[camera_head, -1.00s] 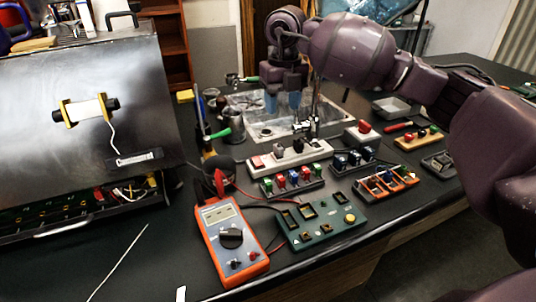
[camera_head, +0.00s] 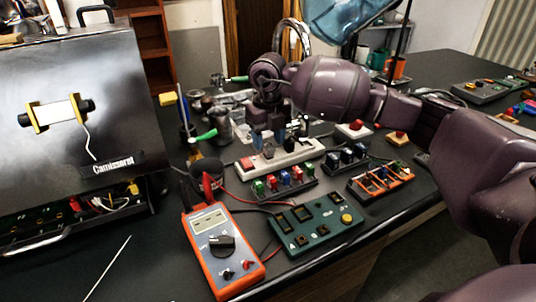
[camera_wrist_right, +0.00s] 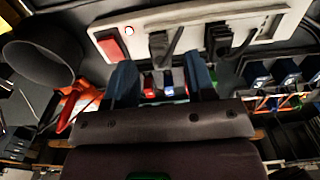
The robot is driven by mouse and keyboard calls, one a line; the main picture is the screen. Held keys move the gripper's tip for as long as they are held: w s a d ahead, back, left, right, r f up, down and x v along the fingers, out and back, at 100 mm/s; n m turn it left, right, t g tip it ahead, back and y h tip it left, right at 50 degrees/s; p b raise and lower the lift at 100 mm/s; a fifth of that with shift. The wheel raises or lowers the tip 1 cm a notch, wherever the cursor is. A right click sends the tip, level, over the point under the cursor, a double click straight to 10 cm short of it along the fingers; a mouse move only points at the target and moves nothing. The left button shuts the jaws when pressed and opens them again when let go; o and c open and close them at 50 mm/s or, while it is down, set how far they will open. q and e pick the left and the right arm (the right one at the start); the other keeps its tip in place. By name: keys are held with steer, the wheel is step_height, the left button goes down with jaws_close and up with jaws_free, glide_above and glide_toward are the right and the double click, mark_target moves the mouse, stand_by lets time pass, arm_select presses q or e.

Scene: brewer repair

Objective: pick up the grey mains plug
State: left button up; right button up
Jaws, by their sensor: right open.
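A white power strip (camera_head: 305,153) with a red switch lies across the bench. It also shows in the right wrist view (camera_wrist_right: 262,24). In that view a dark grey plug (camera_wrist_right: 158,46) with a cord sits in the strip, and a black plug (camera_wrist_right: 218,38) sits to its right. My right gripper (camera_head: 268,134) points down over the strip. Its two fingers are apart in the right wrist view (camera_wrist_right: 161,63), with the dark grey plug beyond the gap between them. Nothing is held. Contact with the plug cannot be told. My left gripper is not in view.
An orange multimeter (camera_head: 222,250) and a green board (camera_head: 315,222) stand in front. A rack of coloured parts (camera_head: 285,184) lies just before the strip. A dark cup (camera_head: 206,173) is at its left. The metal brewer housing (camera_head: 75,90) fills the left.

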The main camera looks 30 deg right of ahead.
mark_target(269, 146)
step_height(269, 146, down, 3)
steer(key=shift+f, duration=0.1)
jaws_close()
steer(key=shift+r, duration=0.2)
